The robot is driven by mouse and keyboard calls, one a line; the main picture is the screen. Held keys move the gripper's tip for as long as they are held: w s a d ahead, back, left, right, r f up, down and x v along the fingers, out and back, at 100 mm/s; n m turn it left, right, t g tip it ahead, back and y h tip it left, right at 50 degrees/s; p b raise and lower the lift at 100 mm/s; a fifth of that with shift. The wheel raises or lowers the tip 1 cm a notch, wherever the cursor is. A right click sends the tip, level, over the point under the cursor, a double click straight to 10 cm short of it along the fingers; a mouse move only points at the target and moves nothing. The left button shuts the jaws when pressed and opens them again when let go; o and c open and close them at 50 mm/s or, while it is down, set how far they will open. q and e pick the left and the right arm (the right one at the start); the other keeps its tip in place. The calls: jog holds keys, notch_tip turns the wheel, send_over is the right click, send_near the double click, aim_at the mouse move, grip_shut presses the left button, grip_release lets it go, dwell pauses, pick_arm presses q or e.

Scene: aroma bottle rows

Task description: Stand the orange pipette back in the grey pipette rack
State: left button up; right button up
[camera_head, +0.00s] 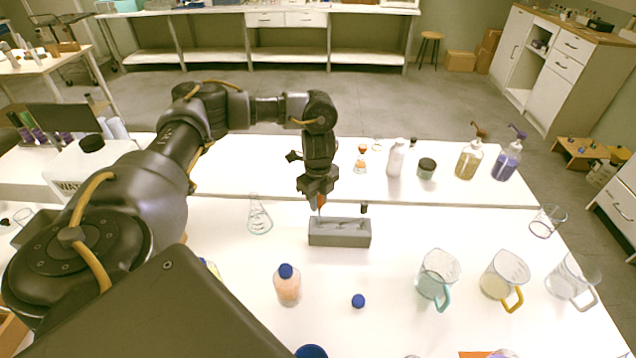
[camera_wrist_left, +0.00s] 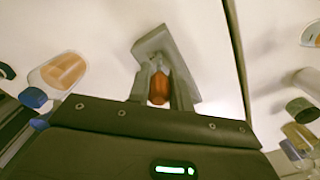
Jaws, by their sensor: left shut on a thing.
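The grey pipette rack (camera_head: 340,237) stands on the white bench near the middle of the head view; it also shows beyond the fingers in the left wrist view (camera_wrist_left: 153,43). My left gripper (camera_head: 318,193) points down above the left part of the rack. It is shut on the orange pipette (camera_head: 321,201), whose orange body shows between the fingers in the left wrist view (camera_wrist_left: 159,88). The pipette is roughly upright, with its lower end at the rack's top. I cannot tell whether its tip is inside a slot. My right gripper is not in view.
A flask (camera_head: 259,216) stands left of the rack, and an orange-filled bottle with a blue cap (camera_head: 287,287) is in front. A loose blue cap (camera_head: 358,301) lies nearby. Beakers with handles (camera_head: 437,277) stand at right. Bottles (camera_head: 396,160) line the back.

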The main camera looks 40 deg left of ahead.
pick_arm(q)
jog(key=shift+f, duration=0.2)
jog(key=shift+f+b, duration=0.55)
jog(key=shift+f, duration=0.35)
jog(key=o, duration=0.7)
jog(key=shift+r, duration=0.1)
jog(key=shift+r+p, duration=2.4)
jog(key=shift+p, duration=0.15)
jog(key=shift+r, duration=0.1)
notch_tip(320, 180, up, 5)
jog(key=p, duration=0.5)
